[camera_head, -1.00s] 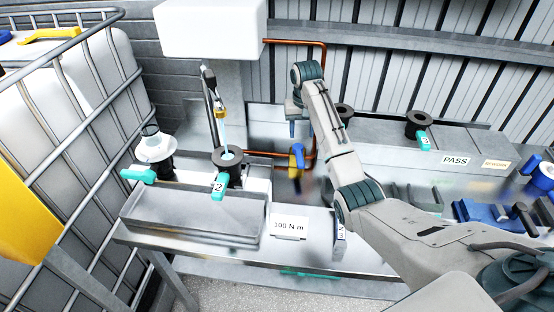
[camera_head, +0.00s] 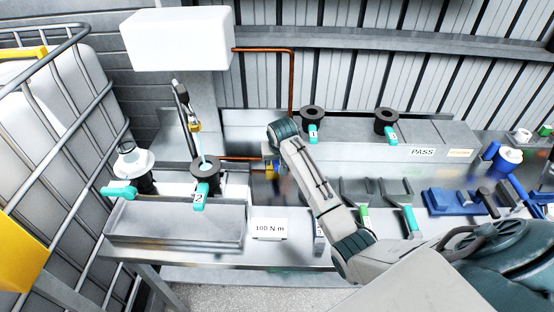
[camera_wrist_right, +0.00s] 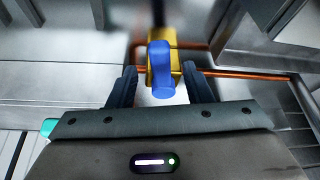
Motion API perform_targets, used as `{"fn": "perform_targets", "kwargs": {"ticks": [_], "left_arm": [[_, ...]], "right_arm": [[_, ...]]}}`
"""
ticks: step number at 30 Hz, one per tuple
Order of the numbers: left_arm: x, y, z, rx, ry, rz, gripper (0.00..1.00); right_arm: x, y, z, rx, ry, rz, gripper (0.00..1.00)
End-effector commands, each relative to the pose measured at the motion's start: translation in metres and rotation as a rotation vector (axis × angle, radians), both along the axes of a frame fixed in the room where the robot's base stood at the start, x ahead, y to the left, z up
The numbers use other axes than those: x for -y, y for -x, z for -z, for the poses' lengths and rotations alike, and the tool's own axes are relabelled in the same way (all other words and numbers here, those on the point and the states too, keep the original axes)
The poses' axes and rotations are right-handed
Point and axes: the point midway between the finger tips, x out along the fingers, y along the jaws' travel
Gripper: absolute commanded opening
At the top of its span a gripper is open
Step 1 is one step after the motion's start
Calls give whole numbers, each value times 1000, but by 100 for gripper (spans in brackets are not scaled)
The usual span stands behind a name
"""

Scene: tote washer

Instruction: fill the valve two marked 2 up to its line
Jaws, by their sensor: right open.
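The valve marked 2 (camera_head: 206,174) stands upright on the left bench, a dark round body with an open top and a teal handle labelled 2. A pale blue stream (camera_head: 202,157) runs from the brass-tipped spout (camera_head: 194,127) into its top. The level inside and any line are not visible. My right gripper (camera_head: 273,160) is at the yellow tap on the copper pipe. In the right wrist view, the tap's blue lever (camera_wrist_right: 161,70) stands between the open fingers (camera_wrist_right: 161,88), with gaps on both sides. The yellow tap body (camera_wrist_right: 175,60) is behind it. My left gripper is out of view.
A white funnel-topped part (camera_head: 131,162) with a teal handle stands left of valve 2. A metal tray (camera_head: 170,222) and a "100 N m" sign (camera_head: 269,229) are in front. Valves 1 and 3 (camera_head: 386,122) stand on the rear shelf. A caged tank (camera_head: 50,150) fills the left side.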

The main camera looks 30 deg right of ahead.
Motion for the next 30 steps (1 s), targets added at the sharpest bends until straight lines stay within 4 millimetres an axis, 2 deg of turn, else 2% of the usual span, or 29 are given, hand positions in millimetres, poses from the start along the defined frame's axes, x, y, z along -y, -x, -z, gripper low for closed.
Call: {"fn": "perform_targets", "kwargs": {"ticks": [7, 17, 18, 24, 25, 30], "left_arm": [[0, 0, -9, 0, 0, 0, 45], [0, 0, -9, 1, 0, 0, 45], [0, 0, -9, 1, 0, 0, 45], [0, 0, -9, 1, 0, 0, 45], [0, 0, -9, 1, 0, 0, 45], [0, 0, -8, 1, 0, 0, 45]], "right_arm": [[3, -9, 24, -2, 0, 0, 45], [4, -11, 29, 0, 1, 0, 45], [4, -11, 29, 0, 1, 0, 44], [4, -11, 28, 0, 1, 0, 4], [4, -11, 28, -1, 1, 0, 0], [3, -12, 29, 0, 0, 1, 0]]}}
